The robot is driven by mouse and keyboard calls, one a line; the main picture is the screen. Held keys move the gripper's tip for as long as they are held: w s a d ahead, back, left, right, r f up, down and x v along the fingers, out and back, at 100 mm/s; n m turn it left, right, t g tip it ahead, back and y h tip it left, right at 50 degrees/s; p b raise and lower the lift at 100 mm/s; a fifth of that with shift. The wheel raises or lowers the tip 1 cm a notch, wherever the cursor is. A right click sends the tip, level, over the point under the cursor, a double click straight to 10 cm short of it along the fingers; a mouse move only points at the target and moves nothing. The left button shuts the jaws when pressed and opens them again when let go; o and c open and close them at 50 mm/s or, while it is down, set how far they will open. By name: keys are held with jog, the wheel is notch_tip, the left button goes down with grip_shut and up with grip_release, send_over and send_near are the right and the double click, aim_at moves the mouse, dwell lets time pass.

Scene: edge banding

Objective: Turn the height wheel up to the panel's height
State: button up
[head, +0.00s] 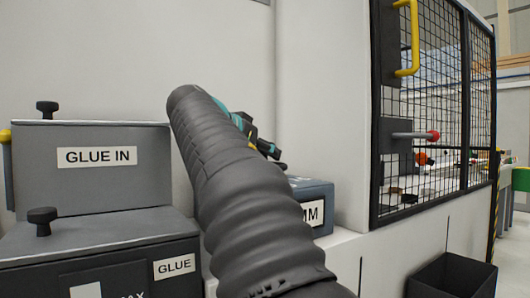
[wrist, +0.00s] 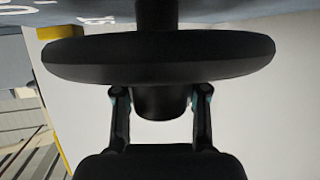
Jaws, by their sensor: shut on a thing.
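The height wheel (wrist: 158,60) is a black round disc across the upper middle of the wrist view, with a shaft above it and a hub (wrist: 160,101) below it. My gripper (wrist: 160,100) has its two fingers on either side of the hub and is shut on it. In the head view my gripper (head: 262,148) is mostly hidden behind my dark, ribbed arm. A blue-grey box (head: 312,192) with a label ending in "MM" stands just right of my arm. The wheel cannot be made out in the head view. The panel cannot be identified.
A grey "GLUE IN" box (head: 92,175) with black knobs stands at left, above a "GLUE" unit (head: 110,255). A mesh guard door (head: 432,110) with a yellow handle is at right. A black open bin (head: 452,276) stands at the lower right.

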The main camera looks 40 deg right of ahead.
dwell(0.3)
jog(key=o, duration=1.1)
jog(key=shift+a, duration=0.15)
jog(key=shift+c, duration=0.2)
jog(key=v, duration=1.2)
